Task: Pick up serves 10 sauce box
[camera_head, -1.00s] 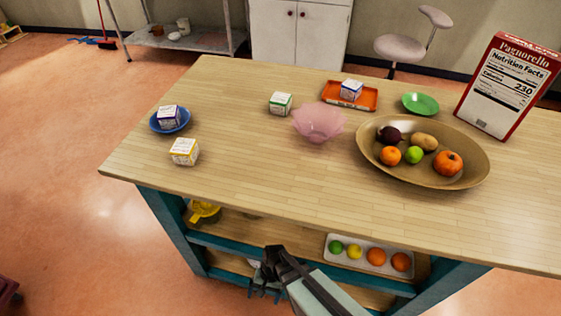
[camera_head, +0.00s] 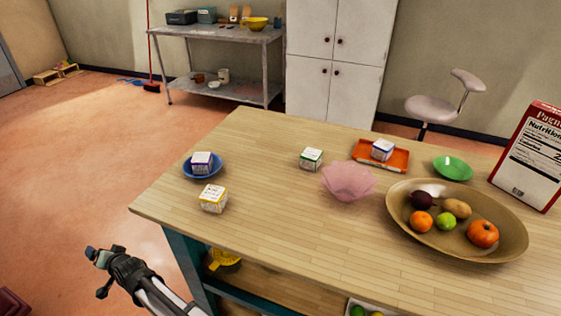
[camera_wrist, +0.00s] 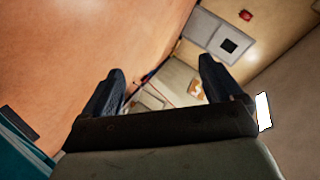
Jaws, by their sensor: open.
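Several small white boxes stand on the wooden table, and their print is too small to read, so I cannot tell which is the serves 10 sauce box. A yellow-edged box (camera_head: 213,199) is near the left end. A purple-edged box (camera_head: 201,161) sits in a blue bowl (camera_head: 187,173). A green-edged box (camera_head: 311,158) stands mid-table. A blue-purple-edged box (camera_head: 382,149) is on an orange tray (camera_head: 403,161). My gripper (camera_head: 97,272) is open and empty, left of the table and away from the boxes. Its two fingers also show apart in the wrist view (camera_wrist: 161,72).
A pink bowl (camera_head: 348,182), a large brown fruit bowl (camera_head: 396,227), a green dish (camera_head: 453,168) and a tall Pagnorello box (camera_head: 528,160) occupy the right part of the table (camera_head: 290,220). Open floor (camera_head: 90,150) lies to the left.

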